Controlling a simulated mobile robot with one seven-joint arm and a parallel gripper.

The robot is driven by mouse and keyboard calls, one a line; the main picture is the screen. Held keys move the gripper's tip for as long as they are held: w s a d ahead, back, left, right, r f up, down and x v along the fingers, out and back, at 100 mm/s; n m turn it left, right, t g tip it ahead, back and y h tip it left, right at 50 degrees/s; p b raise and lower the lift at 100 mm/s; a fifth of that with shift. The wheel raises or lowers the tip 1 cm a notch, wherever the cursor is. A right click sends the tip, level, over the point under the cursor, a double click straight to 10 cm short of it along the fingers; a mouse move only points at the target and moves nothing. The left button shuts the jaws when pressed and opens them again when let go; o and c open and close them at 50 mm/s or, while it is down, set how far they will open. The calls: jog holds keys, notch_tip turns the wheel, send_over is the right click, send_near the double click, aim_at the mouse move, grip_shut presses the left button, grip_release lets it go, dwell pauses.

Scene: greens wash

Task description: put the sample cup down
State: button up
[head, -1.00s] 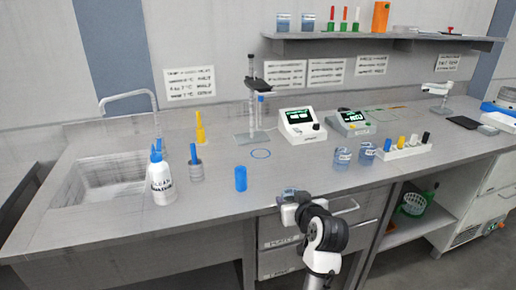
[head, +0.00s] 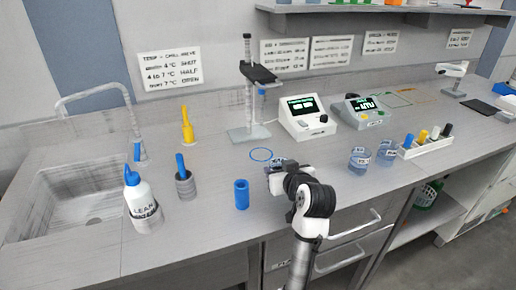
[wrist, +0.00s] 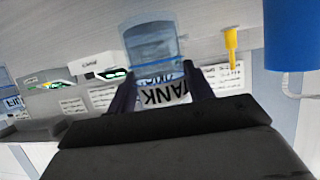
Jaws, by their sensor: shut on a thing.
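The sample cup is a clear, blue-tinted cup with a white label reading "TANK". In the wrist view the cup (wrist: 152,45) is between my two dark fingers, and the picture is upside down. My gripper (wrist: 158,92) is shut on it. In the head view my gripper (head: 276,176) is over the counter, and the cup (head: 277,163) shows only in part at its tip. A thin blue ring (head: 261,155) is marked on the counter just left of the cup. I cannot tell whether the cup touches the counter.
A blue cylinder (head: 241,194) stands close to the left of my gripper. A clamp stand (head: 249,132) and a white meter (head: 304,118) are behind. Two labelled cups (head: 359,160) (head: 386,153) stand to the right. A wash bottle (head: 141,201) is near the sink.

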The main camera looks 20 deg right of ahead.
jog(key=w+p, duration=0.2)
jog(key=w, duration=0.4)
jog(key=w+p, duration=0.1)
jog(key=w, duration=0.5)
jog(key=w+p, duration=0.2)
jog(key=w, duration=0.4)
jog(key=shift+d+r+p, duration=0.15)
jog(key=shift+d+p, duration=0.15)
jog(key=shift+d, duration=0.05)
jog(key=shift+f+p, duration=0.4)
jog(key=shift+f, duration=0.45)
jog(key=shift+f, duration=0.2)
jog(key=o, duration=1.1)
jog(key=shift+r, duration=0.2)
jog(key=b+v, duration=0.4)
jog(key=v, duration=0.8)
jog(key=shift+d, duration=0.15)
